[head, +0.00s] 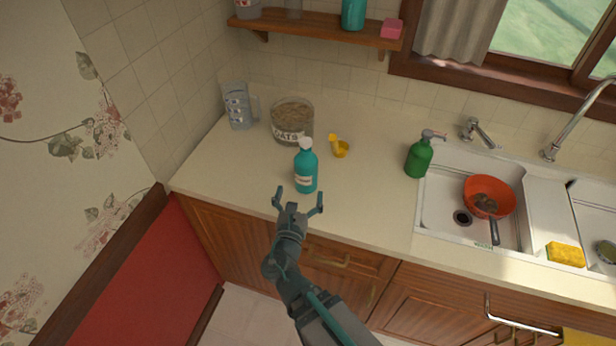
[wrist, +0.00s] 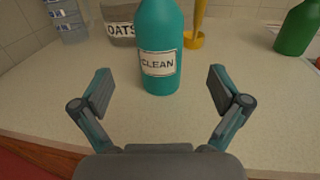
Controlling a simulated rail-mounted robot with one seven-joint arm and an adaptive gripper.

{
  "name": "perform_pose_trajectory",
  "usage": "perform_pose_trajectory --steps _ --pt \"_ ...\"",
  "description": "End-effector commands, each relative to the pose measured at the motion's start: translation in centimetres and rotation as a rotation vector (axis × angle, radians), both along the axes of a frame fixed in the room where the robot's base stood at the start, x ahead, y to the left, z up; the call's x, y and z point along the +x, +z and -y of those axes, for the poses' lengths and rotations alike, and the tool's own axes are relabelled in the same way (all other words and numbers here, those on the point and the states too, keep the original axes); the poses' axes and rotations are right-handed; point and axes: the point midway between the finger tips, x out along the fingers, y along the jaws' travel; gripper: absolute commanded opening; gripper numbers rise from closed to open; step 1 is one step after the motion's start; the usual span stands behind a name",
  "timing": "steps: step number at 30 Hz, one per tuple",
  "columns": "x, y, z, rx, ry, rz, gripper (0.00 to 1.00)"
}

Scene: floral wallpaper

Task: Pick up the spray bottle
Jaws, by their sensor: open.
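The spray bottle, teal with a white top and a label reading CLEAN (head: 306,172), stands upright on the counter near its front edge. In the wrist view the spray bottle (wrist: 159,40) is straight ahead, centred between my fingers, with its top out of the picture. My gripper (head: 298,200) is open and empty, just in front of the bottle. In the wrist view my gripper's fingers (wrist: 160,91) are spread on either side, and the bottle stands beyond them, apart from both.
Behind the bottle are an oats jar (head: 292,122), a clear jug (head: 239,106) and a yellow scoop (head: 341,148). A green pump bottle (head: 419,159) stands right, beside the sink (head: 450,190), which holds a red pan (head: 489,190). Counter (head: 365,205) right of the bottle is clear.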

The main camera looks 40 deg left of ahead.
Motion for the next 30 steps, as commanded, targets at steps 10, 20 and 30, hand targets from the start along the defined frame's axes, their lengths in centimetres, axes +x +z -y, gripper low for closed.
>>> perform_pose_trajectory --steps 10,20,30 --pt "1.1 -0.5 -0.4 0.006 0.002 0.001 0.98" --pt "3.7 0.2 -1.7 0.003 0.003 0.002 0.98" --pt "5.8 0.4 -2.9 0.002 0.003 0.001 0.98"
